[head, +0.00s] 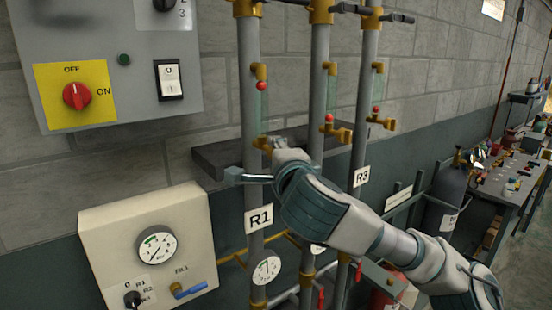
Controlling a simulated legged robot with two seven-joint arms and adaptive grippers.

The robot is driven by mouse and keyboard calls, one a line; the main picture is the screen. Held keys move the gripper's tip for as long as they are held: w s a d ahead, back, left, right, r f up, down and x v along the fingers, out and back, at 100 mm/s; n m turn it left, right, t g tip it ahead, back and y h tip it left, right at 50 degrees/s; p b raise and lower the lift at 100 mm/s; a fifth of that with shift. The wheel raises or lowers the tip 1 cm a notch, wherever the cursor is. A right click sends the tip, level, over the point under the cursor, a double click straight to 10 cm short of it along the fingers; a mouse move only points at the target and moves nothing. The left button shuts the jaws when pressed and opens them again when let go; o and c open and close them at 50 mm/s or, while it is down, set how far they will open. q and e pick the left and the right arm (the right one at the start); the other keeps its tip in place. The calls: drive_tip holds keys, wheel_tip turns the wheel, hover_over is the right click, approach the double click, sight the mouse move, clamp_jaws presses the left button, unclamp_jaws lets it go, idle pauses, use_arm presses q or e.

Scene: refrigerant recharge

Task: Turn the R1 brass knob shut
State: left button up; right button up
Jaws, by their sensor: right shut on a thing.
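The R1 pipe (252,110) is the leftmost of three grey upright pipes, with its R1 label (259,218) low on it. A sight glass with a red ball (261,86) stands on it. The brass fitting (261,142) at the foot of this glass shows beside my right gripper (278,152). The gripper comes from the lower right and is shut at this fitting, on the R1 brass knob. The gripper hides most of the knob, so its turn angle cannot be read. My left gripper is not in view.
The R2 knob (343,135) and R3 knob (388,124) are close on the right. A dark ledge (215,158) lies behind the pipes. A gauge box (150,250) is lower left, a switch panel (100,60) upper left. A cluttered bench (505,180) stands far right.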

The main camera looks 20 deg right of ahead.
drive_tip(key=shift+f+n, duration=0.15)
drive_tip(key=shift+n, duration=0.25)
drive_tip(key=o, duration=1.2)
drive_tip(key=shift+w, duration=0.15)
drive_tip(key=shift+c, duration=0.2)
drive_tip(key=shift+a, duration=0.1)
drive_tip(key=s, duration=1.1)
drive_tip(key=shift+s+a, duration=0.2)
drive_tip(key=shift+s, duration=0.2)
drive_tip(key=shift+f, duration=0.15)
